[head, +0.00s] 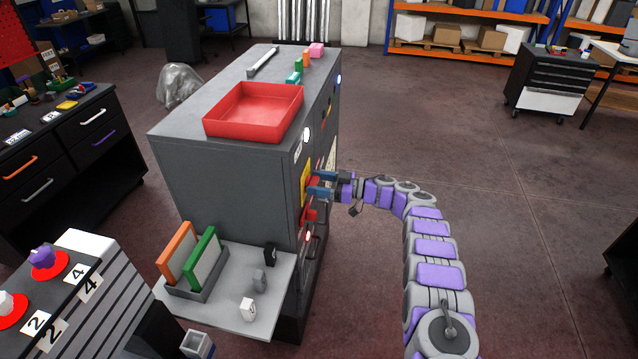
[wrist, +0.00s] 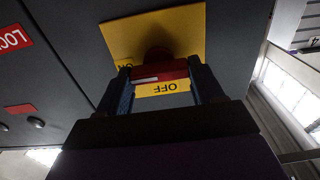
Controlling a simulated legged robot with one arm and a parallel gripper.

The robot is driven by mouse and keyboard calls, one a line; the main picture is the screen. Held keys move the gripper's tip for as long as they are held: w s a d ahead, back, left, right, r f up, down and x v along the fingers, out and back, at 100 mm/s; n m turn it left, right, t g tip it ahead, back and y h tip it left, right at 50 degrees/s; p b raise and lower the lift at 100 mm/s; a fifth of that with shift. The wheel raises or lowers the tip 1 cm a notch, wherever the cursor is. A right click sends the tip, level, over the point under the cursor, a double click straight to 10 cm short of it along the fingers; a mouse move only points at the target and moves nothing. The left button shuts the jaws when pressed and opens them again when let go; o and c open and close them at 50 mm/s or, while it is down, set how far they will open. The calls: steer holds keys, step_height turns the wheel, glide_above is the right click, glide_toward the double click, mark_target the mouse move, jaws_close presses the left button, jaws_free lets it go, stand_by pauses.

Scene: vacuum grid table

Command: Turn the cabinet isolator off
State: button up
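The isolator's red handle (wrist: 160,72), with a white stripe on its left part, stands out from a yellow plate (wrist: 190,25) on the dark cabinet face. The OFF label (wrist: 168,88) shows upside down below the handle. The ON label (wrist: 125,65) is partly covered beside the left finger. My gripper (wrist: 163,85) has one blue finger on each side of the handle, which spans the gap. Whether the fingers press on it is unclear. In the head view, my gripper (head: 318,184) is at the right face of the grey cabinet (head: 225,175), in front of the yellow plate (head: 306,184).
A red tray (head: 253,112) sits on the cabinet top. A side shelf (head: 215,310) holds orange and green panels and small blocks. A red sign (wrist: 10,38) and round dark knobs (wrist: 36,122) lie left of the plate in the wrist view. The floor (head: 500,210) to the right is open.

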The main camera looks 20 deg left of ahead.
steer(key=c, duration=0.4)
steer(key=shift+r, duration=0.1)
steer(key=shift+n, duration=0.4)
steer(key=n+p, duration=0.1)
steer(key=n, duration=0.1)
steer(key=shift+n, duration=0.4)
steer(key=n, duration=0.4)
steer(key=shift+n, duration=0.3)
steer(key=n+b, duration=0.1)
steer(key=n, duration=0.2)
steer(key=n+b, duration=0.2)
steer(key=n, duration=0.1)
steer(key=f+n+b, duration=0.1)
steer(key=n+b, duration=0.1)
steer(key=n, duration=0.1)
steer(key=shift+s, duration=0.2)
steer(key=shift+n, duration=0.5)
steer(key=o, duration=1.1)
steer(key=shift+c, duration=0.2)
